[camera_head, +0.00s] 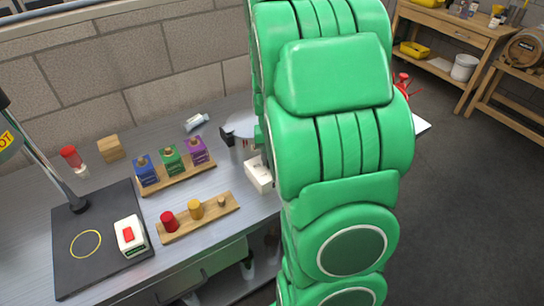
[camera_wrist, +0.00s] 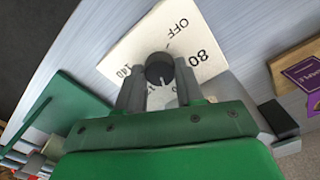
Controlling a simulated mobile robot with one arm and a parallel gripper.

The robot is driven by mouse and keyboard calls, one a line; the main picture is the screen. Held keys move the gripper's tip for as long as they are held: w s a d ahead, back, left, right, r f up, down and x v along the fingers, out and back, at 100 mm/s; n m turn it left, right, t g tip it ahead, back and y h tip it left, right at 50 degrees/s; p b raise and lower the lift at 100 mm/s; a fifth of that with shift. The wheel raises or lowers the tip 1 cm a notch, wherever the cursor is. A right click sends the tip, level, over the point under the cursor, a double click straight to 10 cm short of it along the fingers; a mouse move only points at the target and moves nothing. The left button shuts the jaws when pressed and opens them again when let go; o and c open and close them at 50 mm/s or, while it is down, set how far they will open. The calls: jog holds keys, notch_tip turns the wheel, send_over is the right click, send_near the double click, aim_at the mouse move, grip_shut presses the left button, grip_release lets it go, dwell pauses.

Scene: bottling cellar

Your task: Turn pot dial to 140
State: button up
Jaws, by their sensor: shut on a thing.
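The pot dial is a dark round knob (camera_wrist: 159,69) on a white panel (camera_wrist: 130,43), seen in the wrist view. The panel reads OFF, 80 and what looks like 140, with another mark partly hidden below the knob. A pale line on the knob points down toward my gripper, away from OFF. My gripper (camera_wrist: 160,76) is shut on the knob, one finger on each side. In the head view the white dial box (camera_head: 259,174) shows beside the shiny pot (camera_head: 241,125); my arm hides the gripper and knob there.
Left of the dial box are a wooden rack (camera_head: 177,181) with blue, green and purple packages and a wooden board (camera_head: 199,221) with red and yellow knobs. A white device (camera_head: 131,235) sits on a dark plate (camera_head: 75,268). A white tube (camera_head: 196,122) lies near the wall.

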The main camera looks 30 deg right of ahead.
jog(key=m, duration=0.5)
jog(key=shift+m, duration=0.3)
jog(key=m, duration=0.8)
jog(key=shift+m, duration=2.5)
jog(key=o, duration=1)
jog(key=shift+o, duration=0.2)
jog(key=shift+r, duration=0.15)
